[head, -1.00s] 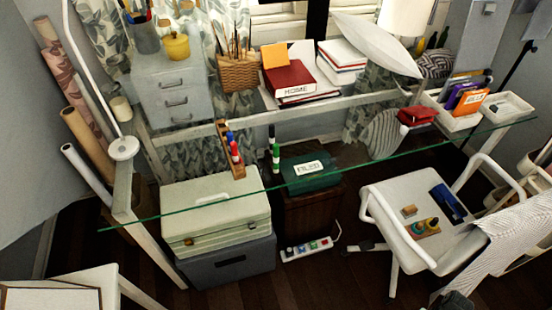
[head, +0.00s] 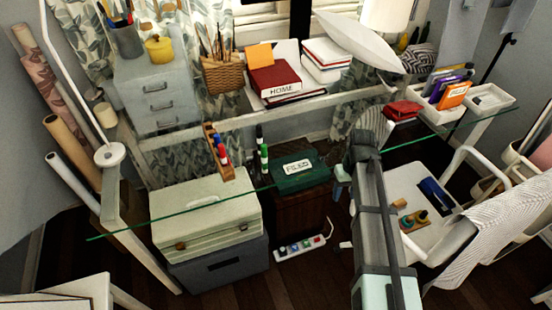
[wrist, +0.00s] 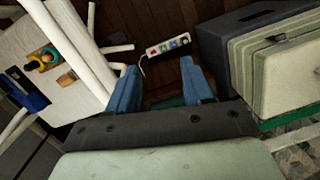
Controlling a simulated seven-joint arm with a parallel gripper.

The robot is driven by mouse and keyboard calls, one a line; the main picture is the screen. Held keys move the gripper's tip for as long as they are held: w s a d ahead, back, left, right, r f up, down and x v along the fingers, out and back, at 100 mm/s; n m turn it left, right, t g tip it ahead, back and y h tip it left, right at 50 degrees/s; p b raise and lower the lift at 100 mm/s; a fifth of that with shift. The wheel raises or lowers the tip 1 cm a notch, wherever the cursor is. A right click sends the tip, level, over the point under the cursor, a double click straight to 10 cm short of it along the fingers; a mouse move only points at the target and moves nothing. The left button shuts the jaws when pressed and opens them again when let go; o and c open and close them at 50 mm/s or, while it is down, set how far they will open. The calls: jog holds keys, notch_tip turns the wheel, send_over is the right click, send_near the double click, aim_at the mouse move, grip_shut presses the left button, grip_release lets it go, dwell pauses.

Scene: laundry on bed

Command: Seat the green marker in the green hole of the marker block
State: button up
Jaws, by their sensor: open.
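The green marker (head: 264,152) stands upright on the glass desk in the head view, beside a dark-topped upright shape (head: 259,132); I cannot tell whether one is a reflection. The wooden marker block (head: 211,138) lies to its left and holds blue and red markers. The green hole cannot be made out. My gripper (wrist: 158,67) is open and empty in the wrist view, its two blue fingers apart. In the head view it is mostly hidden by my arm, right of the marker and clear of it. Neither marker nor block shows in the wrist view.
A green box (head: 300,175) lies right of the marker. Books (head: 275,80), a pencil basket (head: 223,73) and a drawer unit (head: 160,95) stand behind. A white chair (head: 450,235) is at right. Below are a cream case (head: 205,215) and a power strip (head: 300,247).

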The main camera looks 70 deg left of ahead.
jog(key=s+a+r+n, duration=0.2)
jog(key=s+a+r, duration=0.95)
jog(key=r, duration=0.25)
jog(key=n+t+y, duration=0.1)
jog(key=n, duration=0.1)
send_near(264, 155)
jog(key=f, duration=0.2)
jog(key=a+f, duration=0.1)
jog(key=f, duration=0.2)
jog(key=shift+a+f, duration=0.35)
jog(key=shift+w+d+f, duration=0.1)
jog(key=shift+d+f, duration=0.15)
jog(key=shift+f, duration=0.8)
jog(key=shift+w+d+f, duration=0.1)
jog(key=shift+d+f, duration=0.15)
jog(key=shift+f, duration=1.4)
grip_shut()
